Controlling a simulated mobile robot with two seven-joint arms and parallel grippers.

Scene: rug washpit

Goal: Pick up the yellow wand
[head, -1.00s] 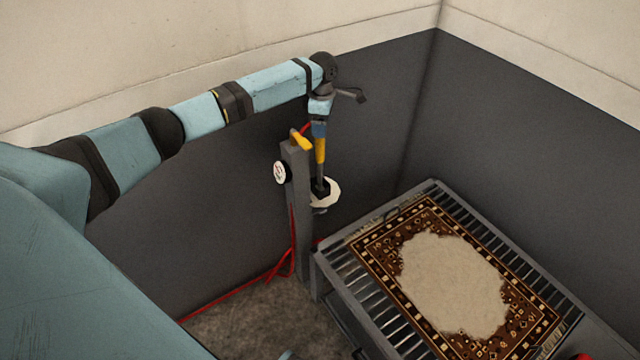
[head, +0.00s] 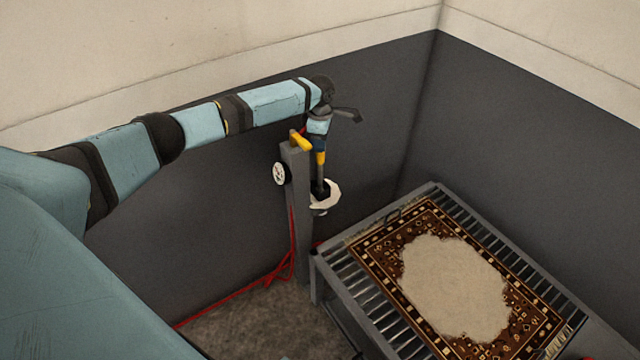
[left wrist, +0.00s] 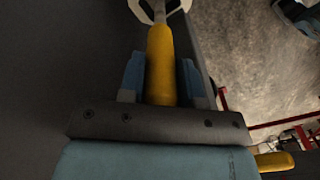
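The yellow wand (head: 320,158) stands upright beside the grey post, its dark lower end in a white round piece (head: 331,197). My left gripper (head: 319,146) is over the wand's upper part, pointing down. In the left wrist view the yellow grip (left wrist: 160,65) lies between the two blue fingers of my left gripper (left wrist: 162,75). The fingers stand on either side of it, with a narrow gap at least on the right, so the gripper looks open. My right gripper is not in view.
A grey post (head: 301,220) with a yellow lever (head: 301,141) and a round dial (head: 279,174) stands close left of the wand. A red hose (head: 245,295) runs along the floor. A patterned rug (head: 382,256) lies on a slatted rack (head: 350,268) at right. Dark walls stand behind.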

